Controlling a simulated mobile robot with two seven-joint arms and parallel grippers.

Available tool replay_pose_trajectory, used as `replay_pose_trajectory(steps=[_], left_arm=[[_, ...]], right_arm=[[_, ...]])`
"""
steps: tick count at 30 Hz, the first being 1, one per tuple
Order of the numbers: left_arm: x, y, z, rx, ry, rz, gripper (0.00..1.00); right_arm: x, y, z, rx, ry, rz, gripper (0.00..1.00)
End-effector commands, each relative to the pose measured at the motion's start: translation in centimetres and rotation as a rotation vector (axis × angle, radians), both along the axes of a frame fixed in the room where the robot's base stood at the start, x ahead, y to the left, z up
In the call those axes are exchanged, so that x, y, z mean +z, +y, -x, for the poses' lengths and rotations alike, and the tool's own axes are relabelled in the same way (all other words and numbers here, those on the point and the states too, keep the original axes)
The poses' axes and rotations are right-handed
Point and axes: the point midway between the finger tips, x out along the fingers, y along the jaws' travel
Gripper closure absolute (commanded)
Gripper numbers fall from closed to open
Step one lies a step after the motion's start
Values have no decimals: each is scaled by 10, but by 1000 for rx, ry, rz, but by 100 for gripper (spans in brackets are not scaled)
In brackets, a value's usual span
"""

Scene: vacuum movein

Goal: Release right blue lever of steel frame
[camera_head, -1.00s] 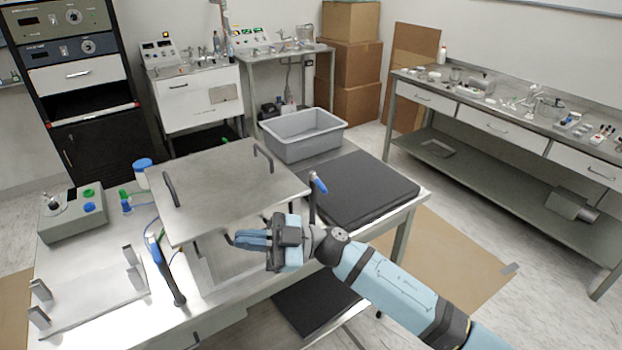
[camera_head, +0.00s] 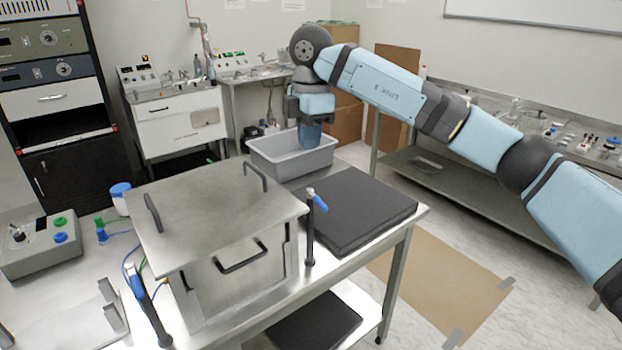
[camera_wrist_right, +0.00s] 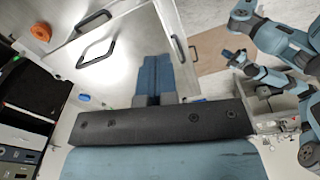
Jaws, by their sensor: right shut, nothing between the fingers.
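The steel frame is a boxy metal case with a flat lid (camera_head: 215,215) and black handles on the table. The right blue lever (camera_head: 317,200) tops a dark post at its right front corner, its blue grip tilted. A left blue lever (camera_head: 135,280) stands at its left front corner. My right gripper (camera_head: 311,146) is shut and empty, pointing down over the grey bin, well behind and above the right lever. Its closed blue fingers (camera_wrist_right: 153,75) show in the right wrist view. What looks like my left gripper (camera_wrist_right: 235,56) appears small there, its jaws unclear.
The grey bin (camera_head: 265,160) sits at the table's back. A black pad (camera_head: 360,215) lies right of the frame. A control box (camera_head: 40,250) stands at the left. Air above the lid and pad is clear.

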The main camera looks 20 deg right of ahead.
Motion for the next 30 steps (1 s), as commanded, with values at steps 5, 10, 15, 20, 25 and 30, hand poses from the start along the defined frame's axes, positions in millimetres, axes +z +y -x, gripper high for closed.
replay_pose_trajectory(steps=[5,10,15,20,25,30], left_arm=[[4,0,0,0,-3,1,100],[8,-1,-1,-1,-9,0,100],[11,0,0,-2,-15,-2,100],[13,0,0,-5,-14,-6,100],[12,1,1,-6,-12,-10,100],[10,1,2,-6,-11,-11,100]], right_arm=[[-25,1,1,2,4,0,100],[-62,3,1,2,5,-2,100],[-97,4,1,4,4,-3,100],[-117,-9,-1,3,3,-4,100],[-128,-16,-2,4,2,-4,100],[-131,-18,-2,5,2,-5,100]])
